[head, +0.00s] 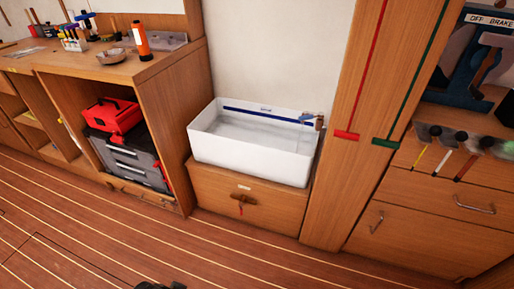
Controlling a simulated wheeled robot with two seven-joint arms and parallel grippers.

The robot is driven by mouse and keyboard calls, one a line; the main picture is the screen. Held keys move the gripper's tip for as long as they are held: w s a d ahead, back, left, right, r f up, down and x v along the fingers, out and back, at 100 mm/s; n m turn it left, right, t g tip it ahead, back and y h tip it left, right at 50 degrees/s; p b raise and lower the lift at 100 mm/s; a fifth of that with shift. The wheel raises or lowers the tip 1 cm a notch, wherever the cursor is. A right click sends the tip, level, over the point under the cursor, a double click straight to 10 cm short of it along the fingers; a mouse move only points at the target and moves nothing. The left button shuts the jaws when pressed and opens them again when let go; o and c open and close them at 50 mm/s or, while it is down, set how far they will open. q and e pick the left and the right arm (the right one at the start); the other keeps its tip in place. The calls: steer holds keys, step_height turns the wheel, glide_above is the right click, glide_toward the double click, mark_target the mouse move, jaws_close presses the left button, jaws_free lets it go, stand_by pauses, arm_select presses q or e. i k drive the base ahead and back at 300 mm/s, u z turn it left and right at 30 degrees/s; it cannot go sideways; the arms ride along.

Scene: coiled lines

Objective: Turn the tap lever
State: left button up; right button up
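A white rectangular sink (247,152) stands on a wooden cabinet in the middle of the head view. A small brass-brown tap (319,122) sits at its back right corner. A small blue part (307,118) beside the tap looks like its lever, but it is too small to tell its exact position. A blue stripe runs along the sink's inner back wall. Neither of my grippers can be made out. Only a small dark shape shows at the bottom edge, and I cannot tell what it is.
A wooden post (345,150) with red and green strips stands right of the sink. A workbench (95,62) with a toolbox (113,117) below stands at left. Drawers (430,205) with protruding handles are at right. The plank floor (190,245) in front is clear.

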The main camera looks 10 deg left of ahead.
mark_target(320, 116)
steer(key=z, duration=0.4)
steer(key=k, duration=0.5)
steer(key=z, duration=1.1)
steer(key=i, duration=0.85)
steer(key=u, duration=0.6)
